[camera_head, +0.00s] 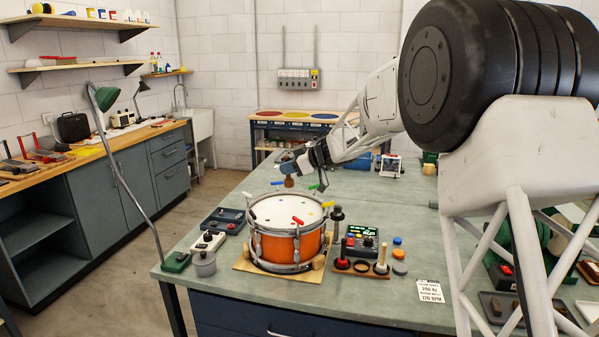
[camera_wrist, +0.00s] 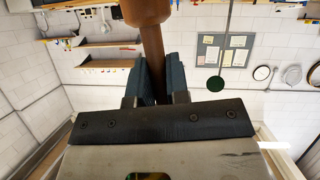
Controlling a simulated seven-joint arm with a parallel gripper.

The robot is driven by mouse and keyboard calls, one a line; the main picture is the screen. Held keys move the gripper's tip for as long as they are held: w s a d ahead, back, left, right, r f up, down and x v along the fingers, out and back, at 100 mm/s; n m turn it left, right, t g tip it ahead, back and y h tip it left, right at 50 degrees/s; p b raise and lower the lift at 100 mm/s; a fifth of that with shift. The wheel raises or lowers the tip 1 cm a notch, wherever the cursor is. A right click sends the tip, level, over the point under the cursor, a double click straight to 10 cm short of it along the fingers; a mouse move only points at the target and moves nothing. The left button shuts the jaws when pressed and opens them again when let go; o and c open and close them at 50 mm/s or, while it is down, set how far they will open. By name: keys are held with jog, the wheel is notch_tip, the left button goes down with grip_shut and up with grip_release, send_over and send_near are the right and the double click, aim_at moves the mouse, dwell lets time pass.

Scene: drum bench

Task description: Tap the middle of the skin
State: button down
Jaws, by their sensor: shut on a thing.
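The drum (camera_head: 305,248) has an orange shell, metal rim and lugs, and sits on a wooden base on the bench. My gripper (camera_head: 300,163) is above the drum's far side. It is shut on a brown mallet (camera_head: 289,182), whose head appears apart from the skin, though the exact gap is hard to judge. In the wrist view the mallet's handle (camera_wrist: 152,45) runs between my dark fingers (camera_wrist: 157,82); part of it is hidden.
Right of the drum stand a rack (camera_head: 361,268) with upright beaters and a control box (camera_head: 362,240) with lit buttons. A lamp (camera_head: 105,98) leans nearby.

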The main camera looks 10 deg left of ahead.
aim_at(287, 179)
jog(key=shift+w+a+f+n+g+h, duration=0.15)
jog(key=shift+w+f+n+g+h, duration=0.25)
jog(key=shift+f+n+g, duration=0.8)
jog(key=shift+w+a+f+n+g+h, duration=0.25)
jog(key=shift+f+n+g+h, duration=0.15)
jog(key=shift+n+g, duration=1.5)
jog(key=shift+w+a+f+n+g+h, duration=0.1)
jog(key=shift+w+f+n+g+h, duration=0.5)
jog(key=shift+n+g, duration=0.9)
jog(key=shift+s+f, duration=0.15)
jog(key=shift+s, duration=0.1)
jog(key=shift+f, duration=0.25)
jog(key=shift+f, duration=2.8)
jog(key=shift+r, duration=2.55)
jog(key=shift+d+r+t, duration=0.1)
jog(key=shift+t, duration=0.2)
